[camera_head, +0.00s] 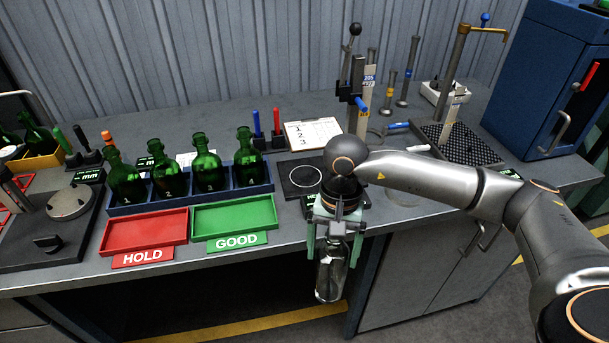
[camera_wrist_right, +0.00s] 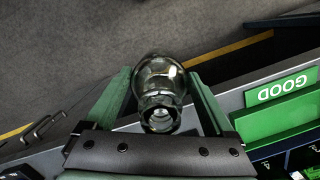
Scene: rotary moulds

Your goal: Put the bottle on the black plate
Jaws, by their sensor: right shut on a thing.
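My right gripper (camera_head: 332,242) points down in front of the bench's front edge, its green fingers shut on a clear glass bottle (camera_head: 331,274). The bottle hangs upright below the bench top's level, in front of the cabinet. In the right wrist view the bottle (camera_wrist_right: 161,90) sits between the two green fingers, its open mouth toward the camera. A black plate with a white ring (camera_head: 300,180) lies on the bench, behind and left of the gripper; my arm is close to its right side. My left gripper is not in view.
A blue rack (camera_head: 190,201) holds several numbered green bottles. A red HOLD tray (camera_head: 145,231) and a green GOOD tray (camera_head: 233,215) lie in front of it. A clipboard (camera_head: 313,133) and a measuring stand (camera_head: 358,95) are behind the plate. A perforated black mat (camera_head: 462,145) lies right.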

